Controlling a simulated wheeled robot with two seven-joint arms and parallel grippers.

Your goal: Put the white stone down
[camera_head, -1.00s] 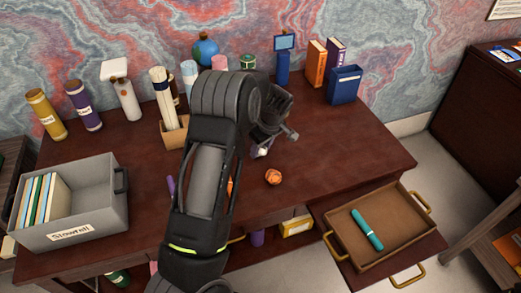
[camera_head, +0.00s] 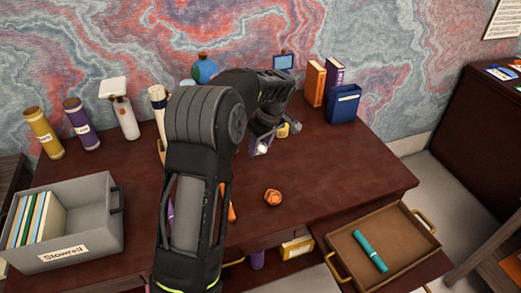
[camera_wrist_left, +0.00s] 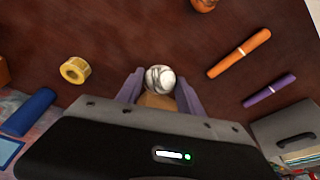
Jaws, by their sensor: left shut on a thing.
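The white stone (camera_wrist_left: 160,78) is a rounded, grey-veined white piece in the left wrist view. My left gripper (camera_wrist_left: 158,88) is shut on it, with a finger on each side. I cannot tell whether the stone touches the desk. My right gripper is not in view.
An orange lump (camera_head: 272,197) lies on the desk in front of the gripper. A yellow tape roll (camera_wrist_left: 75,70) lies nearby. A grey box (camera_head: 100,215) stands left, a blue holder (camera_head: 343,104) at back right. The right desktop (camera_head: 360,165) is clear.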

